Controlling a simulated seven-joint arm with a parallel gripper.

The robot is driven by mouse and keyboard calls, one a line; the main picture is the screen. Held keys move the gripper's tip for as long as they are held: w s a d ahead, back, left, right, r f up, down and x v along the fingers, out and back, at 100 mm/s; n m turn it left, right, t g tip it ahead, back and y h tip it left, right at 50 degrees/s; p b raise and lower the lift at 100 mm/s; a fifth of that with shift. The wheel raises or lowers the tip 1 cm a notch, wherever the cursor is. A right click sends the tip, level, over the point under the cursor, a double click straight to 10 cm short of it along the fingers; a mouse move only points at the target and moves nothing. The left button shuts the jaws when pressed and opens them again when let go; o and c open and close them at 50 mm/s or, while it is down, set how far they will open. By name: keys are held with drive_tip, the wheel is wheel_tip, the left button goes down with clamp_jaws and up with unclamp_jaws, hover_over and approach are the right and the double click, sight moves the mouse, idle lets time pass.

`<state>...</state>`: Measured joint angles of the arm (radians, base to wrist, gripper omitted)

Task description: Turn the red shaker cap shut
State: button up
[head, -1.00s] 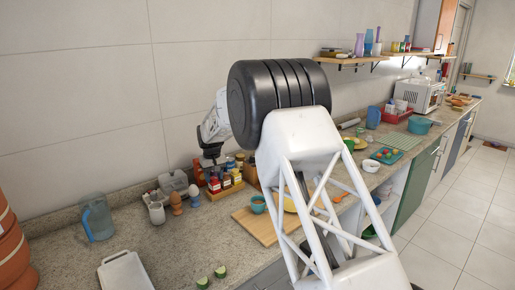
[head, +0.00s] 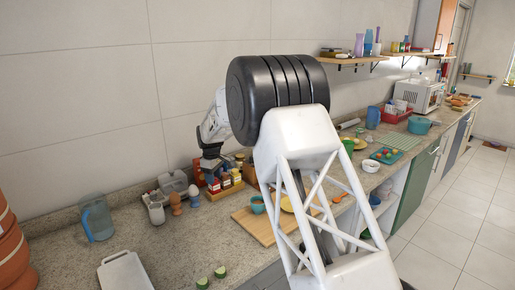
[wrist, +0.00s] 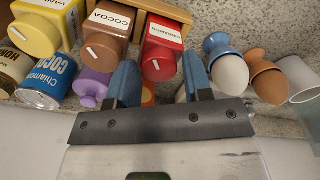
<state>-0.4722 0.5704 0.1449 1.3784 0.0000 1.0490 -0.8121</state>
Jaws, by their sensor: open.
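I cannot clearly tell the cap's edge from the body. My gripper (wrist: 160,66) is open, its two blue fingers on either side of the red shaker in the picture. I see no contact, and cannot tell how far the fingertips are from it. In the head view my gripper (head: 211,166) is just above the shakers.
A brown cocoa shaker (wrist: 105,28) and yellow shaker (wrist: 45,25) stand left of the red one. A purple-topped thing (wrist: 92,86) and blue can (wrist: 48,82) are near the left finger. A blue egg cup with egg (wrist: 229,72) and brown egg (wrist: 270,80) are at right.

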drive_tip(key=shift+n, duration=1.1)
drive_tip(key=shift+r, duration=0.4)
wheel_tip(320, 180, up, 8)
drive_tip(key=shift+d+f, duration=0.15)
drive_tip(key=shift+f, duration=0.1)
drive_tip(key=s+d+r+m, duration=0.2)
drive_tip(key=s+d+r, duration=0.3)
drive_tip(key=d, duration=0.4)
drive_tip(key=s+d+r+m, duration=0.3)
drive_tip(key=s+d+r, duration=0.3)
drive_tip(key=s+d, duration=0.2)
drive_tip(key=shift+d+r+t, duration=0.15)
drive_tip(key=shift+d+t, duration=0.25)
drive_tip(key=shift+d, duration=0.75)
